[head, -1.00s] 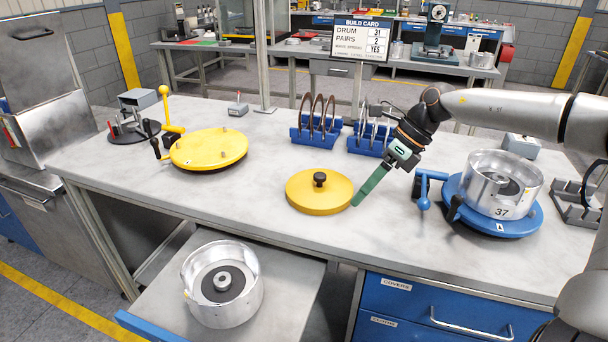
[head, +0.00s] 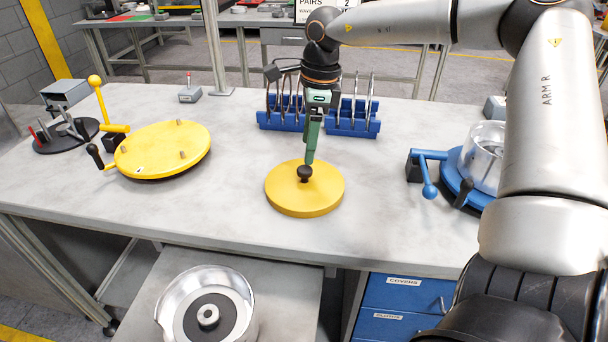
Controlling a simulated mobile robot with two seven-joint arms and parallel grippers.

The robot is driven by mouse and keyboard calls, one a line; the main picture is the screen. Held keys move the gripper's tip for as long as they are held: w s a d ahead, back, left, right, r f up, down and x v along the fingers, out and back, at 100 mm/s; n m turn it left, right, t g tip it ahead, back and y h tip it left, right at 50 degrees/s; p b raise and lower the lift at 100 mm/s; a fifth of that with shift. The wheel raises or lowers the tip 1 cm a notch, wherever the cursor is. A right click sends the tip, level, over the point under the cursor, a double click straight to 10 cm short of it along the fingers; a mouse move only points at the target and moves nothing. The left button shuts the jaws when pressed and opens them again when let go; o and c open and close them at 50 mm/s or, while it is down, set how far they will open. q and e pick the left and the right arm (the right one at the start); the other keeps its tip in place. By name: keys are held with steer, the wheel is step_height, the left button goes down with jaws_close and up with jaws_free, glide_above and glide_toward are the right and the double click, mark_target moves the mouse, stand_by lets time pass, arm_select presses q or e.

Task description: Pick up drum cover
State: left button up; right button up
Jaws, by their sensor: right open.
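The drum cover is a yellow disc (head: 303,197) with a small black knob (head: 305,174) at its centre. It lies flat on the grey workbench, near the middle of the head view. My right gripper (head: 307,162) points down right at the knob, its green fingers lined up with it. The jaws are open. From this angle the fingers overlap in line, so I cannot tell whether they stand around the knob or just above it. My left gripper does not show.
A yellow round fixture (head: 163,148) with pegs and a lever stands left. Blue racks (head: 352,121) holding discs stand behind the cover. Another drum (head: 206,309) sits on a lower shelf.

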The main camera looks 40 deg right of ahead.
mark_target(305, 169)
steer(key=f, duration=0.4)
steer(key=a+f, duration=0.1)
steer(key=f, duration=0.1)
steer(key=shift+r, duration=0.1)
jaws_close()
stand_by(0.5)
